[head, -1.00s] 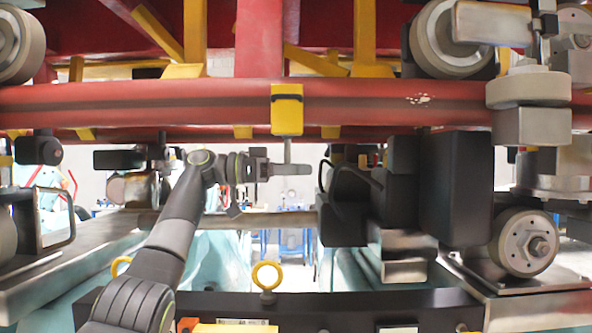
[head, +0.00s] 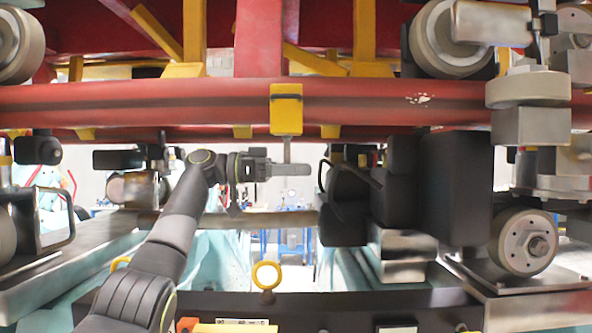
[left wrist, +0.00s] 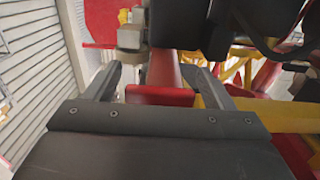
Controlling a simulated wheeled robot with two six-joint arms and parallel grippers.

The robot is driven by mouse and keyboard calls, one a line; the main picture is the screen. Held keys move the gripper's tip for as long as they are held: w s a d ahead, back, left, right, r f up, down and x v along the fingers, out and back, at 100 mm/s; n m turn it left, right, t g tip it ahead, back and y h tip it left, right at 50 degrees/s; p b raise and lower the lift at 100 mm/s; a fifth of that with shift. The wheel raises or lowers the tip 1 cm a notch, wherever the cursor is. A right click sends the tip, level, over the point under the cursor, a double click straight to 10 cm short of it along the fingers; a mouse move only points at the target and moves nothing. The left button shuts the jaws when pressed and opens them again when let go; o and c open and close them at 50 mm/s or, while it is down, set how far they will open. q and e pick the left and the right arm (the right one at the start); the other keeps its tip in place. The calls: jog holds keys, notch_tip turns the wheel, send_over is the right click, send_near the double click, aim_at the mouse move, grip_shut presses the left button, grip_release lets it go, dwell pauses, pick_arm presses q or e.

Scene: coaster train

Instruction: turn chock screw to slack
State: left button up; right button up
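The yellow chock (head: 286,106) sits on the front red rail in the head view. Its thin grey screw shaft (head: 287,150) hangs straight down below it. My left gripper (head: 292,169) comes in from the left, level, with its fingers at the lower end of the shaft; I cannot tell whether they touch it. The screw's lower end is not clear behind or between the fingers. The left wrist view shows the left gripper (left wrist: 162,82) with its two fingers wide apart and nothing clearly held; I cannot make out the screw there. My right gripper is not in view.
The red rail (head: 180,105) runs across above the gripper. Black housings (head: 455,190) stand close to the right of the fingers. A yellow ring eye (head: 266,274) rises from the dark beam below. Open space lies below the gripper.

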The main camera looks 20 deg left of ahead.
pick_arm(q)
jog(key=v, duration=1.7)
jog(key=shift+s+a, duration=0.1)
jog(key=shift+a, duration=0.1)
jog(key=shift+f, duration=0.1)
